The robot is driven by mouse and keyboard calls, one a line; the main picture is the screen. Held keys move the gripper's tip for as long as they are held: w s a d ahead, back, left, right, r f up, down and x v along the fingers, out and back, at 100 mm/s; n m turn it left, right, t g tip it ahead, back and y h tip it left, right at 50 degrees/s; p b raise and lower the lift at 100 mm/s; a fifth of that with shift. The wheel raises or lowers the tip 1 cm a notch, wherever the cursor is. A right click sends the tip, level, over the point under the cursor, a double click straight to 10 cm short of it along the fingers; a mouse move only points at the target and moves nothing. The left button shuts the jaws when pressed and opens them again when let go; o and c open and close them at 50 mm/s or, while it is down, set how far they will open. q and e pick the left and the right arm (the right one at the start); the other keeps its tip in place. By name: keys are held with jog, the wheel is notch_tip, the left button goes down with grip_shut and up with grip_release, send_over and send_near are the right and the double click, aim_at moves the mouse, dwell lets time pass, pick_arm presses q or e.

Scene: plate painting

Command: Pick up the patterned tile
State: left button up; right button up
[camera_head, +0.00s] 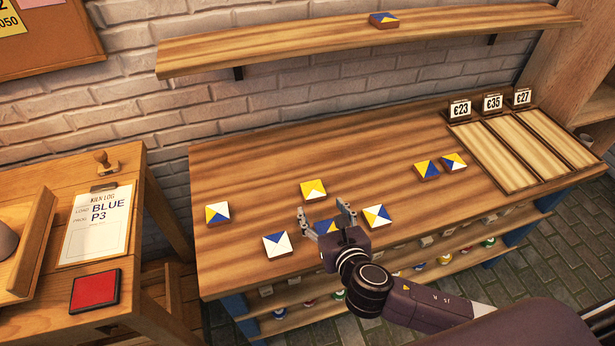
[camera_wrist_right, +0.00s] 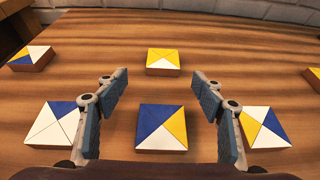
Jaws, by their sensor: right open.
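Several square patterned tiles in blue, yellow and white lie on the wooden workbench (camera_head: 250,165). My right gripper (camera_head: 322,211) is open and empty, low over the bench. A blue, yellow and white tile (camera_wrist_right: 162,129) lies between its spread fingers in the right wrist view; in the head view this tile (camera_head: 325,226) is partly hidden by the gripper. A mostly yellow tile (camera_head: 313,190) lies just beyond the fingertips. A white and blue tile (camera_head: 277,244) is to the left, and a white, yellow and blue tile (camera_head: 376,216) to the right. My left gripper is not in view.
Another tile (camera_head: 217,212) lies at the bench's left, and two more (camera_head: 426,170) toward the right. One tile (camera_head: 383,20) sits on the wall shelf (camera_head: 300,45). Price-marked trays (camera_head: 492,155) stand at right. A side table (camera_head: 150,265) with a clipboard (camera_head: 98,225) is left.

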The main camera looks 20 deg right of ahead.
aim_at(313, 189)
jog(key=shift+x, duration=1)
jog(key=shift+w, duration=1.1)
jog(key=x, duration=0.3)
jog(key=shift+w+d+f+p, duration=0.1)
jog(key=shift+w+d+p, duration=0.15)
jog(key=shift+w+p, duration=0.1)
jog(key=shift+w+f, duration=0.15)
jog(key=shift+w, duration=0.1)
jog(key=c, duration=0.8)
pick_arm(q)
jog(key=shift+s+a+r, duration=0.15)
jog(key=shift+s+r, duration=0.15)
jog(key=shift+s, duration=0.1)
pick_arm(e)
jog(key=c, duration=0.5)
